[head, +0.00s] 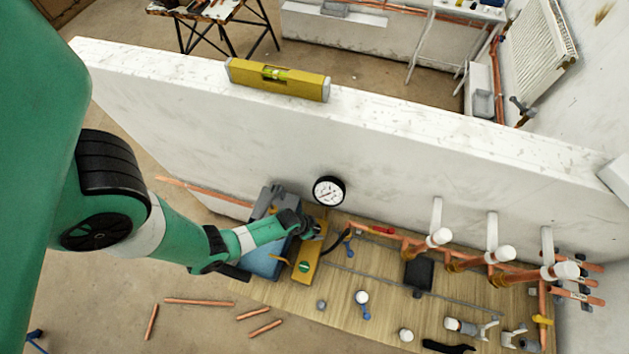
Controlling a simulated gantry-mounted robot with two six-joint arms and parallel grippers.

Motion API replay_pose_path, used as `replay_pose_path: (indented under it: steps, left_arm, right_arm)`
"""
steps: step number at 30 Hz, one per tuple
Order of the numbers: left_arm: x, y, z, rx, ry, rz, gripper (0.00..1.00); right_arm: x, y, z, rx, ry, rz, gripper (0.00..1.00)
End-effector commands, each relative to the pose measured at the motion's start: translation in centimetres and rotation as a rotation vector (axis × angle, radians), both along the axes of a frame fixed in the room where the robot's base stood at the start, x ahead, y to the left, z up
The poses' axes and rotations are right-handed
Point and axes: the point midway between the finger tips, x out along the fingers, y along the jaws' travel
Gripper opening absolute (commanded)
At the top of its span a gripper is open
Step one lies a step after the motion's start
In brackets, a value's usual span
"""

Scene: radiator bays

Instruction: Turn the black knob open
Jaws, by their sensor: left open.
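My left arm comes in from the left. Its gripper (310,230) is open over the yellow block-like unit (306,262), in front of the wall and left of the pressure gauge (328,191). The unit stands beside a blue box-like body (266,262). A black hose (335,243) curves from near the gripper to the copper pipework. I cannot make out the black knob for certain; the gripper covers the top of the yellow unit. My right gripper is not in view.
Copper pipes with white caps (440,237) run along the wall's foot to the right. A black square piece (418,273) and small fittings lie on the wooden board (340,298). A yellow spirit level (277,79) rests on the wall top. Loose copper pieces (198,301) lie on the floor.

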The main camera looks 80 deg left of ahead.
Motion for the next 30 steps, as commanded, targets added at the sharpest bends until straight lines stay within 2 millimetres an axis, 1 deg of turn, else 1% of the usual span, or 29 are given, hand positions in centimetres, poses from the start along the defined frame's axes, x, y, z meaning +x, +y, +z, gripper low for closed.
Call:
replay_pose_path:
  steps: [1, 2, 3, 14, 23, 30]
  left_arm:
    - [-0.01, 0.0, 0.02, 0.0, 0.0, 0.0, 0.77]
    - [-0.01, 0.0, 0.03, 0.0, 0.0, 0.0, 0.73]
    - [-0.01, 0.0, 0.03, 0.0, 0.0, 0.0, 0.66]
    - [-0.02, 0.0, 0.04, 0.0, 0.0, 0.0, 0.01]
    - [0.0, -0.04, 0.05, -0.001, 0.0, 0.017, 0.0]
    - [0.04, -0.11, 0.04, 0.001, 0.0, 0.108, 0.0]
  right_arm:
    - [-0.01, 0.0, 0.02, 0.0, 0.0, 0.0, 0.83]
    - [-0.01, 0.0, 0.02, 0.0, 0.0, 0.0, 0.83]
    - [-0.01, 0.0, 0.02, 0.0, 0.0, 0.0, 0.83]
    - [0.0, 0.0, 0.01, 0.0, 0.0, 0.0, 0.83]
    - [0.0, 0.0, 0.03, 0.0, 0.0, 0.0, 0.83]
    - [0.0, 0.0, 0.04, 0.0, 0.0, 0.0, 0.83]
